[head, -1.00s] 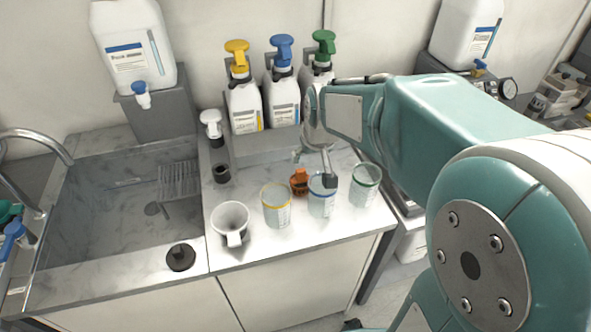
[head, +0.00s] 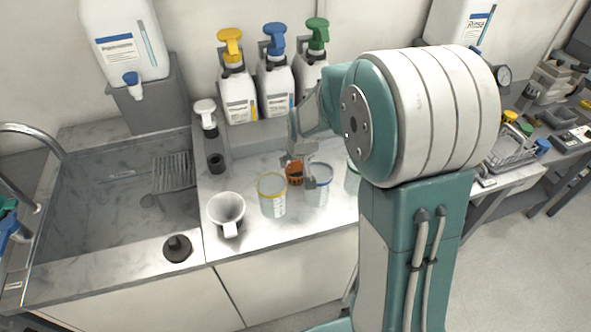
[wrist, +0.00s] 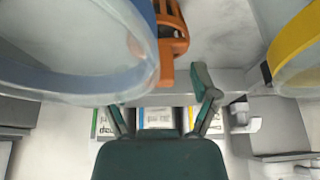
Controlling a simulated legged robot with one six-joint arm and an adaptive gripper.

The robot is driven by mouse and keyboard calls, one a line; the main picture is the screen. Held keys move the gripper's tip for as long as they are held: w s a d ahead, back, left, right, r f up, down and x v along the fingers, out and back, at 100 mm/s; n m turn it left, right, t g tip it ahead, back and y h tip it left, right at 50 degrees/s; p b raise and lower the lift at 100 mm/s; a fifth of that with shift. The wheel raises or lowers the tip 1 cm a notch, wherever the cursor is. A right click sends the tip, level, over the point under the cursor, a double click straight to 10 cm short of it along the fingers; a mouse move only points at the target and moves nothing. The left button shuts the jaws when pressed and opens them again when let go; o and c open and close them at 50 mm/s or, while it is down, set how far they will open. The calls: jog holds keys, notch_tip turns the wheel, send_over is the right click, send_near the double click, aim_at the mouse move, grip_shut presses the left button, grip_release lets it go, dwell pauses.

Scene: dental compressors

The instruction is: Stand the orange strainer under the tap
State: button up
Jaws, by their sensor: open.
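The orange strainer (head: 294,173) stands on the counter behind the beakers, partly covered by my gripper (head: 298,169) in the head view. In the wrist view the strainer (wrist: 172,35) is at the top centre, its handle pointing down towards the jaws. My gripper (wrist: 165,108) is open and empty there, its two fingers spread below the strainer. I cannot tell whether a finger touches it. The tap (head: 40,135) arches over the grey sink (head: 95,215) at the left.
A blue-rimmed beaker (head: 318,190) and a yellow-rimmed beaker (head: 272,198) stand close in front of the strainer. A white mug (head: 227,212) and a black stopper (head: 177,248) are nearer the sink. Pump bottles (head: 238,98) line the back. A drain rack (head: 173,172) lies in the sink.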

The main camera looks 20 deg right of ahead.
jog(key=shift+w+f, duration=0.2)
jog(key=shift+f, duration=0.3)
jog(key=c, duration=1)
grip_shut()
